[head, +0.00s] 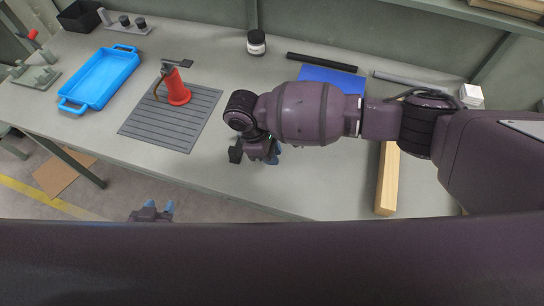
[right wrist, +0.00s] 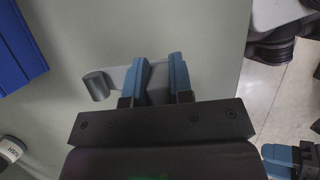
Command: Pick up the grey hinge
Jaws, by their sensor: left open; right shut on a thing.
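The grey hinge (right wrist: 97,85) shows in the right wrist view as a short round barrel with a flat pale plate. The plate runs between the blue fingers of my right gripper (right wrist: 161,65), which are shut on it. The barrel sticks out to the left of the fingers. In the head view my right gripper (head: 272,155) is over the front part of the bench, and the hinge is not clearly visible there. My left gripper (head: 159,206) is open and empty, low in front of the bench edge; its blue fingers also show in the right wrist view (right wrist: 283,155).
A red cone-shaped thing (head: 177,90) stands on a ribbed grey mat (head: 150,126), left of my right gripper. A blue tray (head: 112,79) lies further left. A jar (head: 256,42) stands at the back. A wooden bar (head: 387,185) lies at right.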

